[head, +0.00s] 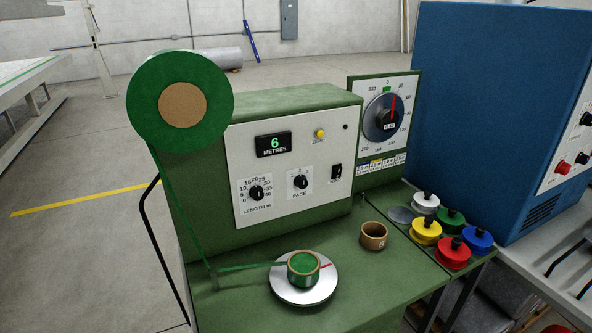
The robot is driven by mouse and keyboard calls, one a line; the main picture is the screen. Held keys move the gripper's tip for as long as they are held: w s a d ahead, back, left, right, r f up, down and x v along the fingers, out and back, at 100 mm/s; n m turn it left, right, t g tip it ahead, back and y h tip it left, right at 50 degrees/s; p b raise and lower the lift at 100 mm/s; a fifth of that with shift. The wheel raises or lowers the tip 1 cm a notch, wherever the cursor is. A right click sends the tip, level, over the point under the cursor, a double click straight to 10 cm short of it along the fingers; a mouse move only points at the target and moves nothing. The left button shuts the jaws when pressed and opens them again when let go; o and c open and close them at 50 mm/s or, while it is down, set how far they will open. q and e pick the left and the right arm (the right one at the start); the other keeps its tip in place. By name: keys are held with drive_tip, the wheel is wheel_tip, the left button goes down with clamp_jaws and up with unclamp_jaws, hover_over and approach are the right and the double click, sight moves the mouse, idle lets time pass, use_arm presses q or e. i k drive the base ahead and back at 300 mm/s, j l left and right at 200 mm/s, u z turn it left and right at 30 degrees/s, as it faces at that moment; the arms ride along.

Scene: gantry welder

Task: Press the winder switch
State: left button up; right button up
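The winder (290,105) is a green machine with a white front panel (285,140). A small black rocker switch (336,171) sits at the lower right of the panel, above a label too small to read surely; I take it for the winder switch. The display (273,144) reads 6 METRES. A green tape roll (140,98) hangs at the upper left, and its tape runs down to a small green-wound core (303,269) on a silver turntable (288,291). Neither of my grippers is in view.
The panel also holds a length knob (256,192), a pace knob (300,181) and a yellow button (320,134). A dial gauge (388,112) stands at right. An empty brown core (373,236) and several coloured spools, including a red one (452,255), sit at the right. A blue cabinet (490,100) stands behind.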

sight(337, 173)
drive_tip(key=i+l, duration=0.1)
drive_tip(key=l, duration=0.3)
drive_tip(key=i+l, duration=0.1)
drive_tip(key=l, duration=0.3)
drive_tip(key=i+l, duration=0.15)
drive_tip(key=l, duration=0.25)
drive_tip(key=i+l, duration=0.1)
drive_tip(key=l, duration=0.3)
drive_tip(key=i+l, duration=0.1)
drive_tip(key=l, duration=0.3)
drive_tip(key=i+l, duration=0.1)
drive_tip(key=l, duration=0.35)
